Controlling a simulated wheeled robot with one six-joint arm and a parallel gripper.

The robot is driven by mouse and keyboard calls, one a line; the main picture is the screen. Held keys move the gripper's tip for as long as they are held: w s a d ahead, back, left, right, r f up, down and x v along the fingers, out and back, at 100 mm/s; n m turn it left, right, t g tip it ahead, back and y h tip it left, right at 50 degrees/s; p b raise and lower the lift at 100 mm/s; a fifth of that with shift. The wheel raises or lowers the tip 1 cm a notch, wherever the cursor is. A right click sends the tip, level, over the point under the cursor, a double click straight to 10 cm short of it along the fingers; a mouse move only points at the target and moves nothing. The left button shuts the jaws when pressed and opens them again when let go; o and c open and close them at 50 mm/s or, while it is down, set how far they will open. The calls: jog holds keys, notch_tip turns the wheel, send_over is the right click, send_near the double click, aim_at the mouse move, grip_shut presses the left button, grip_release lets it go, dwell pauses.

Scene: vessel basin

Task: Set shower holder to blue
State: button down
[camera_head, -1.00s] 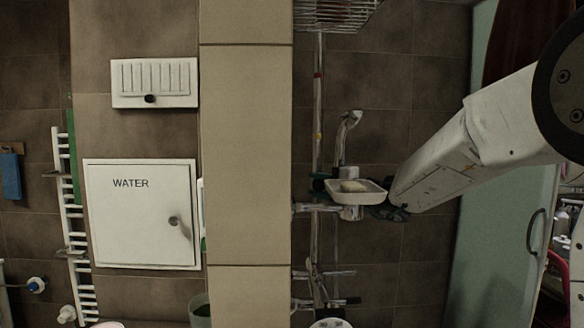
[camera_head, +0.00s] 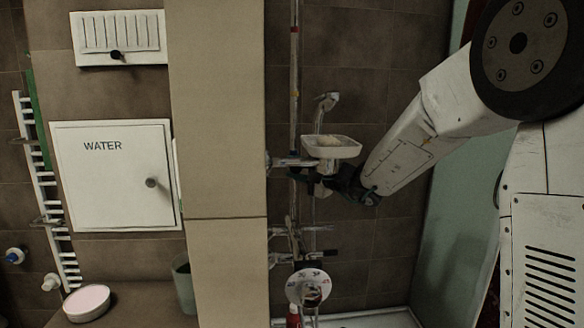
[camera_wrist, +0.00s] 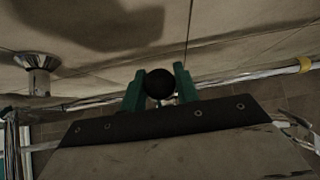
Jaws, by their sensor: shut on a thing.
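The shower rail (camera_head: 294,60) runs upright on the tiled wall and bears a red mark (camera_head: 293,29). In the wrist view the rail lies across the picture, with a yellow mark (camera_wrist: 304,65) at right. My gripper (camera_wrist: 160,86) is shut on the round black knob (camera_wrist: 159,83) of the shower holder, between its green fingers. In the head view my gripper (camera_head: 325,186) is beside the rail, just below the soap dish (camera_head: 331,147). The shower head (camera_head: 326,102) stands above the dish. The holder's body is mostly hidden in the head view.
The soap dish is close above my gripper. A tap assembly (camera_head: 300,240) is below on the wall. A beige pillar (camera_head: 215,120) stands left of the rail. A glass panel (camera_head: 440,235) is at right. A round metal wall mount (camera_wrist: 38,72) shows in the wrist view.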

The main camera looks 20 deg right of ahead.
jog(key=c, duration=1.3)
grip_release()
jog(key=shift+a, duration=0.15)
jog(key=shift+c, duration=0.2)
jog(key=shift+o, duration=1.2)
jog(key=shift+a, duration=0.2)
jog(key=shift+d, duration=0.2)
jog(key=v, duration=0.7)
jog(key=shift+s, duration=0.3)
